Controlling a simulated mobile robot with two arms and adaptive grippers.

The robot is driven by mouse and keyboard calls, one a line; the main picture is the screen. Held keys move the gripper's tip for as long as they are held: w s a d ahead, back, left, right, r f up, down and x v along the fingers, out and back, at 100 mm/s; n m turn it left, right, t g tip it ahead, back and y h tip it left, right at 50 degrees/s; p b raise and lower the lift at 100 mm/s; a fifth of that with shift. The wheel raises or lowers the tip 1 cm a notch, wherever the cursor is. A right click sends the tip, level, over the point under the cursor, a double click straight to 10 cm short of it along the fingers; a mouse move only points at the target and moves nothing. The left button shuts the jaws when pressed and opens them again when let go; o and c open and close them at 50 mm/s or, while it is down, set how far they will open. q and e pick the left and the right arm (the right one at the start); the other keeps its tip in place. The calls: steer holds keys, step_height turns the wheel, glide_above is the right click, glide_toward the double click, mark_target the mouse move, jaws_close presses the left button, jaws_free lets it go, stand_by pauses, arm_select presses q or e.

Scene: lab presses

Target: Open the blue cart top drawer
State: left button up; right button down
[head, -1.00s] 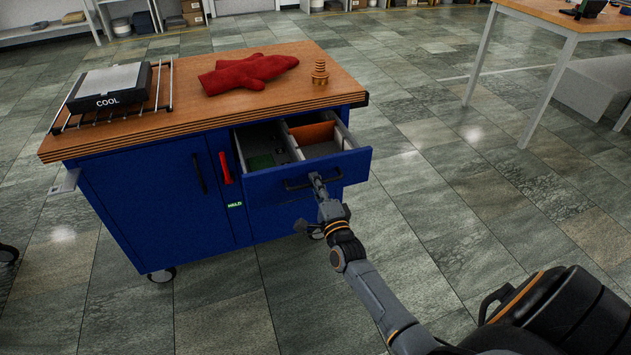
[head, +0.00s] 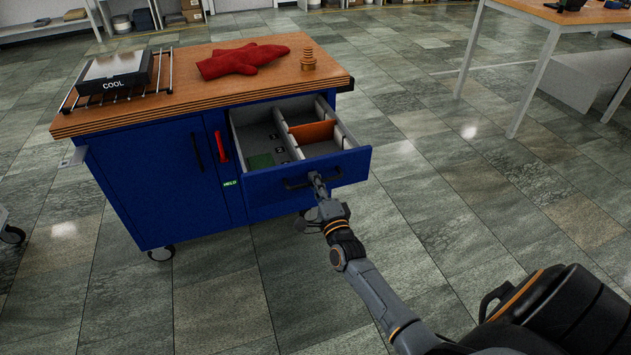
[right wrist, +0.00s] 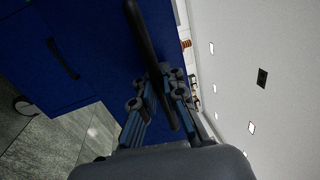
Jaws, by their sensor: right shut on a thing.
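The blue cart (head: 155,190) stands ahead with its wooden top. Its top drawer (head: 345,163) is pulled well out, showing grey and orange dividers and a green piece inside. My right gripper (head: 318,182) is shut on the drawer's dark bar handle (head: 296,184). In the right wrist view the gripper's fingers (right wrist: 165,92) are on either side of the handle (right wrist: 146,45), in front of the blue drawer front. My left gripper is not in view.
On the cart top lie a red glove (head: 240,60), an orange-brown ringed part (head: 308,59) and a box marked COOL (head: 115,72) on a wire rack. A wooden table (head: 570,12) stands at the back right. The tiled floor right of the cart is clear.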

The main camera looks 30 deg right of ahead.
steer(key=shift+f, duration=0.15)
steer(key=c, duration=1.4)
jaws_free()
steer(key=shift+c, duration=0.2)
steer(key=shift+s, duration=0.1)
steer(key=v, duration=1.1)
steer(key=shift+s, duration=0.4)
steer(key=shift+a, duration=0.1)
